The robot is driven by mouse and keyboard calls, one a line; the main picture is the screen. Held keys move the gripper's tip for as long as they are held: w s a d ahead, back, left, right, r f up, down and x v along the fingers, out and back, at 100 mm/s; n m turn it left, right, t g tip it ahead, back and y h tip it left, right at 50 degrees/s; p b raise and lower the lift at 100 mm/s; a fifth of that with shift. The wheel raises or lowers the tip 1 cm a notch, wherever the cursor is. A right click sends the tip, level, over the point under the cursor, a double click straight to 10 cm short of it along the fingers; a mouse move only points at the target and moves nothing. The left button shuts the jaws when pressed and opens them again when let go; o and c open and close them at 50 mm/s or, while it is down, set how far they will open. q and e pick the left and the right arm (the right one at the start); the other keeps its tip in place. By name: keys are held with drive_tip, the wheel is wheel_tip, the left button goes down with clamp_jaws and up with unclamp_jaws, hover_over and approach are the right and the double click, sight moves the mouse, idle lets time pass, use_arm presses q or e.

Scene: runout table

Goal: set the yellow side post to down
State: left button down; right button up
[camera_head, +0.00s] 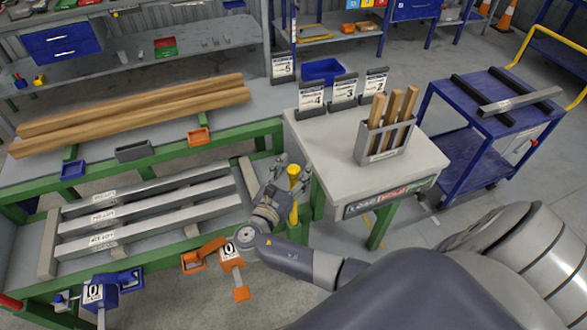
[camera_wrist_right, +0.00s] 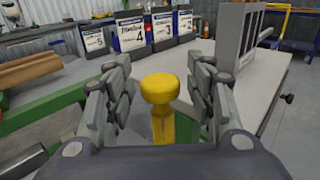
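The yellow side post (camera_head: 294,181) stands upright between the green-framed runout table and the small grey-topped table, with its round knob at the top. In the right wrist view, the yellow side post (camera_wrist_right: 160,95) is centred between the fingers, its lower part cut off by my gripper's body. My right gripper (camera_head: 282,172) is beside the post in the head view. In the wrist view, my right gripper (camera_wrist_right: 160,100) is open, with one finger on each side of the knob and gaps to both. My left gripper is not in view.
The grey-topped table (camera_head: 315,135) stands just right of the post, with a holder of wooden sticks (camera_head: 386,135) and number cards on it. An orange clamp-like part (camera_head: 232,258) is left of my forearm. Long bars (camera_head: 145,207) lie on the lower left shelf.

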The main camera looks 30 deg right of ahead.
sight(292, 214)
clamp_jaws()
wheel_tip(292, 214, down, 20)
drive_tip(key=b, duration=1.3)
drive_tip(key=shift+s, duration=0.1)
drive_tip(key=shift+o, duration=0.8)
unclamp_jaws()
drive_tip(key=shift+f, duration=0.1)
drive_tip(key=shift+a, duration=0.15)
drive_tip(key=v, duration=1.1)
drive_tip(key=shift+s+a, duration=0.3)
